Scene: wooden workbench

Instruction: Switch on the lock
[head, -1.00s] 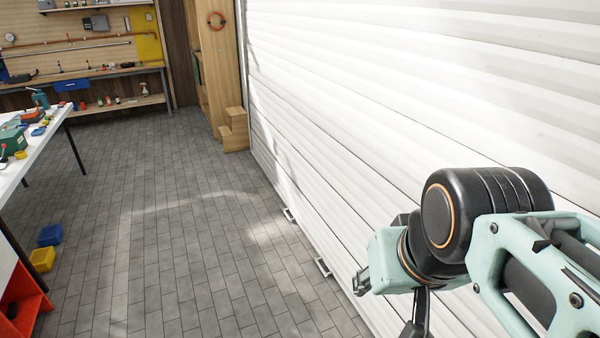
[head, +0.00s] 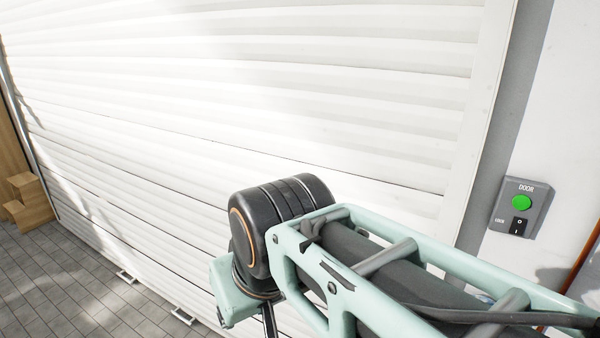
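A grey control box (head: 540,197) is fixed to the white wall at the right of the head view. It has the label DOOR, a round green button (head: 521,203) and, below it, a black lock rocker switch (head: 519,227) beside the word LOCK, marked O and I. Which side of the rocker is pressed is too small to tell.
A large white roller door (head: 250,90) fills most of the view and looks closed. Two metal handles (head: 126,277) are at its foot. Wooden steps (head: 28,203) stand at the far left. Grey paved floor (head: 60,285) is clear at lower left. A reddish-brown pipe (head: 583,252) runs at the right edge.

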